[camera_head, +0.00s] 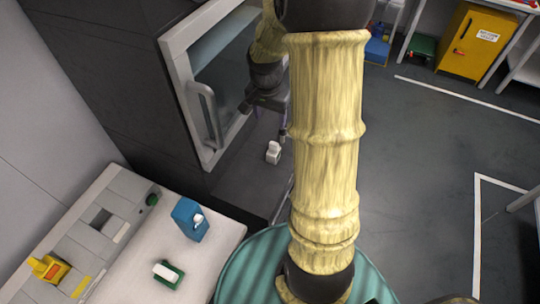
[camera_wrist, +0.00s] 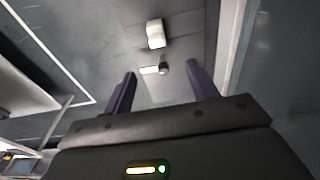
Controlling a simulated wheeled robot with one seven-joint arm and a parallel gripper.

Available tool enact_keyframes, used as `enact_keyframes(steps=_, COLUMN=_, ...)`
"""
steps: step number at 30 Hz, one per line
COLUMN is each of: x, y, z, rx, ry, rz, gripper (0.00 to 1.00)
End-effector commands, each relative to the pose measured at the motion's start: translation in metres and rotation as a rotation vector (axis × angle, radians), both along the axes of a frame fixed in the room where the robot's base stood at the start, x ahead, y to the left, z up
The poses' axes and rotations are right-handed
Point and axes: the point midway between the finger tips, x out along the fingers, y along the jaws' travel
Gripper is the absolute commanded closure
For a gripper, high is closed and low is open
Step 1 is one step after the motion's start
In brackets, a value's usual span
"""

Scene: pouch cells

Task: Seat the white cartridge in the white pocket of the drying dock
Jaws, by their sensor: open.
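A small white block, which looks like the white cartridge (camera_head: 273,152), stands on a dark grey ledge below the glass-doored cabinet. It also shows in the wrist view (camera_wrist: 155,34), beyond the fingertips and roughly centred between them. My gripper (camera_head: 271,122) is open and empty, with its purple fingers (camera_wrist: 160,70) spread and apart from the block. In the head view it hangs just above the block, partly hidden by my arm. The grey dock (camera_head: 75,252) runs along the left of the pale table. A dark pocket opening shows there, with a white strip beside it.
A yellow cartridge (camera_head: 48,268) sits at the dock's near end. A blue container (camera_head: 190,219) and a white piece on a green base (camera_head: 168,274) stand on the table. The cabinet door (camera_head: 205,95) is close left of my gripper. Open floor lies right.

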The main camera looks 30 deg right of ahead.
Motion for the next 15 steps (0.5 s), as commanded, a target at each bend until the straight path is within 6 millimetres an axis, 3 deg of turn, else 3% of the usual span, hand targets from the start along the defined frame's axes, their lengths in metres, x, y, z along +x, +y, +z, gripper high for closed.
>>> enact_keyframes(steps=8, x=-0.001, y=-0.001, z=-0.003, rx=0.001, ry=0.002, rz=0.001, gripper=0.42)
enact_keyframes(steps=15, x=0.001, y=-0.004, z=-0.036, rx=0.001, ry=0.005, rz=0.001, gripper=0.42)
